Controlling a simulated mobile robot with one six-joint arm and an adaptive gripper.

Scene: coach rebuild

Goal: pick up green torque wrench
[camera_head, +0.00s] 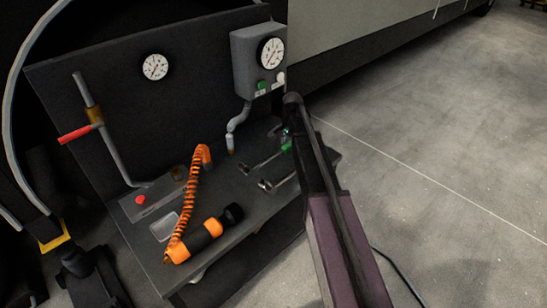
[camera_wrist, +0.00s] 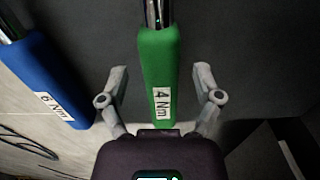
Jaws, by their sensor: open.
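The green torque wrench (camera_wrist: 158,75) has a green handle with a "4 Nm" label and a metal shaft. In the wrist view its handle lies between the two fingers of my gripper (camera_wrist: 160,90), which is open with a gap on each side. In the head view a bit of the green handle (camera_head: 287,147) shows beside my arm, on the dark bench. My arm hides most of my gripper there. A blue wrench (camera_wrist: 45,80) labelled "6 Nm" lies to the left in the wrist view, apart from the left finger.
The dark bench (camera_head: 222,255) also holds an orange and black tool (camera_head: 203,240) with a coiled orange cord, a small clear tray (camera_head: 163,227) and a red-handled lever (camera_head: 85,130). A gauge box (camera_head: 258,62) stands on the back panel. Open floor lies to the right.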

